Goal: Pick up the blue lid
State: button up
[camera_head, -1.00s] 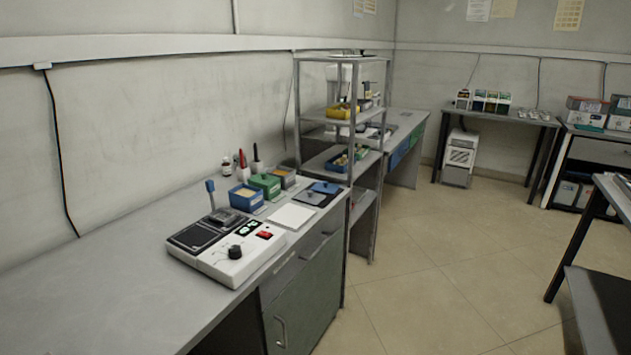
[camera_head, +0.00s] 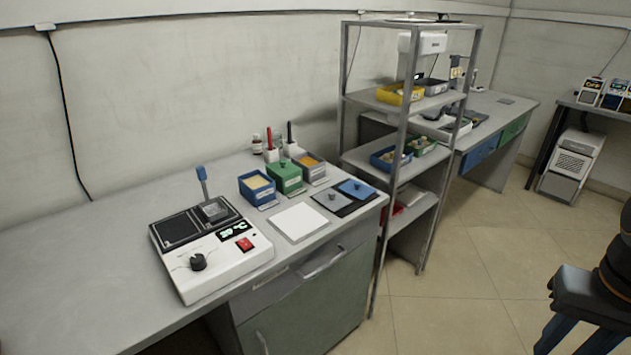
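The blue lid (camera_head: 357,189) is a small flat square with a knob on top. It lies on a black mat (camera_head: 352,208) near the right end of the grey bench, beside a grey lid (camera_head: 333,199). My gripper (camera_head: 577,341) shows at the lower right with two blue fingers spread apart and nothing seen between them. The fingertips are close to the bottom edge of the picture. The gripper is over the floor side, well to the right of the bench and apart from the lid.
Blue (camera_head: 257,187), green (camera_head: 286,176) and grey (camera_head: 310,168) boxes stand behind the lids. A white pad (camera_head: 298,221) and a white device (camera_head: 210,250) with an upright blue handle lie to the left. A metal shelf rack (camera_head: 402,145) stands close right of the lids.

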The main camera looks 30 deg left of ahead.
aim_at(356, 188)
jog(key=u, duration=0.8)
jog(key=i, duration=0.8)
jog(key=u, duration=1.15)
jog(key=i, duration=0.25)
jog(key=u, duration=0.2)
